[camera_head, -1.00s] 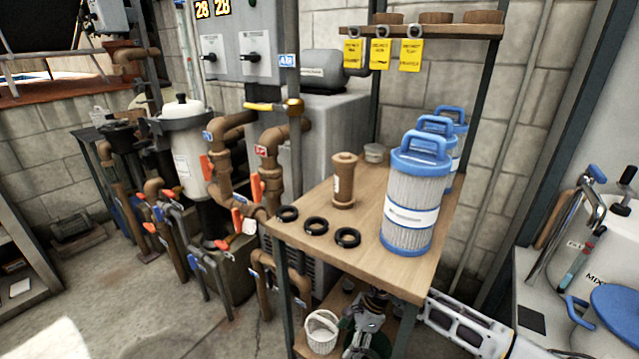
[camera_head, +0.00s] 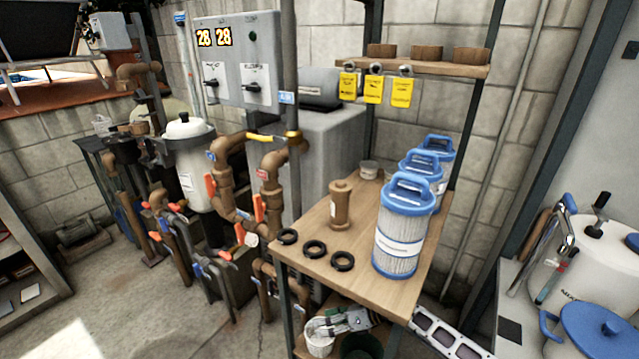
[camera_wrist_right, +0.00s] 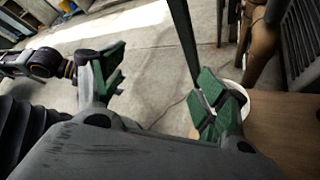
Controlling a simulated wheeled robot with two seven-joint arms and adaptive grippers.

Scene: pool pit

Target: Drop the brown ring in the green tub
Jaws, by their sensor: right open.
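The green tub (camera_head: 362,346) is on the lower shelf of the wooden rack, partly cut off by the picture's bottom edge. My right gripper (camera_head: 326,323) is low under the tabletop, just left of and above the tub, over or beside the white basket. In the right wrist view my right gripper (camera_wrist_right: 160,72) has its green-padded fingers wide apart, with nothing seen between them. I cannot make out the brown ring for certain in either view. My left gripper is not in view.
A white basket (camera_head: 319,345) stands left of the tub. Three black rings (camera_head: 315,249), a brown cylinder (camera_head: 341,205) and blue-capped filter cartridges (camera_head: 399,245) stand on the tabletop (camera_head: 375,288) above. Brown pipes (camera_head: 273,190) crowd the left.

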